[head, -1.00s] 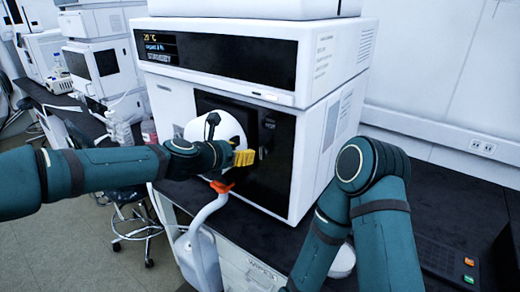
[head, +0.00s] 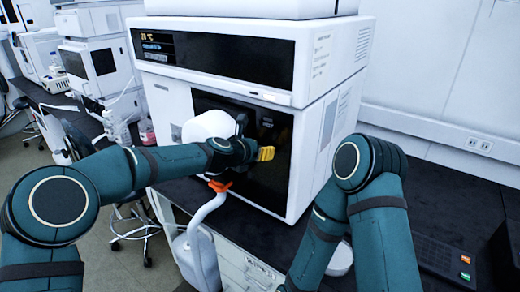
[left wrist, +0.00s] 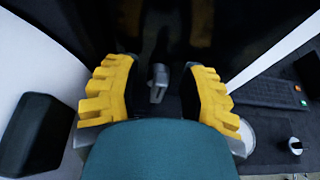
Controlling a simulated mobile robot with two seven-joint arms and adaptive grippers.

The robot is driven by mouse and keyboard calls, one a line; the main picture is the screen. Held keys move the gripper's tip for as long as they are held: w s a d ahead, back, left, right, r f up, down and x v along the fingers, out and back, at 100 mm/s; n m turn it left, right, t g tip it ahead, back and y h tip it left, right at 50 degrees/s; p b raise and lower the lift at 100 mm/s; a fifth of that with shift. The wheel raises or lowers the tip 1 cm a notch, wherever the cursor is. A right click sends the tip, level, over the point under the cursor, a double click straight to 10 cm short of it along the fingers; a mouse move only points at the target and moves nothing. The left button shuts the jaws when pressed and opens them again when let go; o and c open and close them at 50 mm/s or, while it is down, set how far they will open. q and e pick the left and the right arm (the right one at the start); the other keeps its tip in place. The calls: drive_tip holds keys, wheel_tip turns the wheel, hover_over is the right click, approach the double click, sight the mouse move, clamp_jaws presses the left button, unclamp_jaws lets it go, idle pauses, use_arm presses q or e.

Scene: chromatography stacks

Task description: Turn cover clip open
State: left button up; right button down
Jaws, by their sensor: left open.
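The cover clip (left wrist: 158,82) is a small grey tab on the dark front cover (head: 274,187) of the white stacked instrument. My left gripper (head: 266,153) is at that cover, with its yellow fingers spread. In the left wrist view the open left gripper (left wrist: 161,64) has one finger on each side of the clip, with gaps to both. Whether the clip sits fully between the fingertips in depth is hard to tell. In the head view the gripper and arm hide the clip. My right arm is folded at the right, and its gripper is out of sight.
The white instrument (head: 318,125) stands on a dark bench. A keypad (head: 445,262) lies at the right.

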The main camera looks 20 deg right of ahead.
use_arm(q)
drive_tip(key=shift+a, duration=0.1)
clamp_jaws()
drive_tip(key=shift+s, duration=0.1)
drive_tip(key=m+t+b, duration=0.1)
drive_tip(key=m+t, duration=0.1)
drive_tip(key=m, duration=0.2)
drive_tip(key=f+m+t+y+b, duration=0.1)
drive_tip(key=m+t, duration=0.2)
drive_tip(key=m, duration=0.2)
drive_tip(key=s+d+m+t+y+b, duration=0.1)
drive_tip(key=m+t, duration=0.1)
drive_tip(key=m, duration=0.2)
drive_tip(key=shift+f+b, duration=0.2)
drive_tip(key=shift+b, duration=0.1)
idle(0.5)
drive_tip(key=shift+m+t, duration=0.3)
idle(0.3)
unclamp_jaws()
drive_tip(key=shift+d+f, duration=0.1)
